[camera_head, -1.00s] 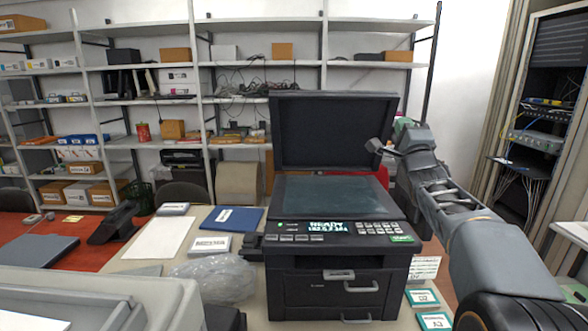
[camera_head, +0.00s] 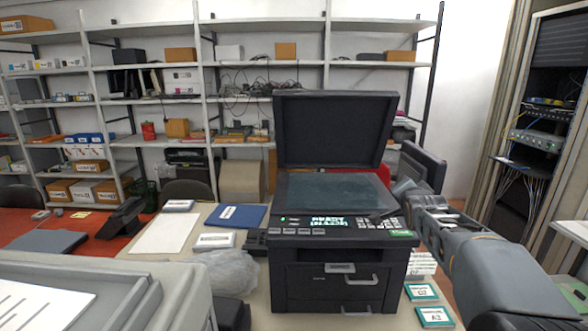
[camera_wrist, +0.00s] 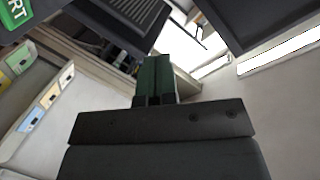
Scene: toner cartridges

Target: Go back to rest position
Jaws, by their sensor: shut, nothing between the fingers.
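My gripper (camera_head: 383,215) is at the right side of the black copier (camera_head: 325,283), close to its control panel (camera_head: 330,227). Its fingers also show in the wrist view (camera_wrist: 155,78), shut together with nothing between them. In the head view the fingertips are small and dark against the copier, so I cannot tell whether they touch it. The copier lid (camera_head: 335,130) stands open, with the glass (camera_head: 325,190) bare. The display reads READY. The green START button (camera_head: 402,233) is at the panel's right end and shows in the wrist view's upper left corner (camera_wrist: 18,12).
Labelled green-edged boxes (camera_head: 422,292) lie right of the copier. A blue folder (camera_head: 236,216), white paper (camera_head: 165,233) and a clear plastic bag (camera_head: 222,272) lie to its left. Shelves stand behind; a server rack (camera_head: 540,120) stands at the right.

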